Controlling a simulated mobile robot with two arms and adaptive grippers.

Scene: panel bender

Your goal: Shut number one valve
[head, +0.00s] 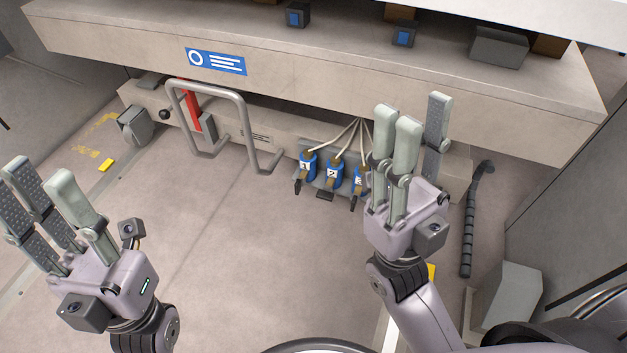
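Three blue valves stand in a row on a grey bracket under the machine's front edge, with pale hoses running up from them. The number one valve (307,165) is the leftmost, marked 1, with a dark handle at its lower end. The number two valve (334,171) is beside it. The third valve (358,181) is partly hidden by my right gripper. My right gripper (412,112) is open and empty, fingers up, just right of the valves and apart from number one. My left gripper (40,185) is open and empty at the far left, well away from the valves.
A grey tubular rail (246,120) stands left of the valves, near a red lever (190,98). A grey pedal box (134,125) sits further left. A black ribbed hose (468,220) lies at right. The floor between my grippers is clear.

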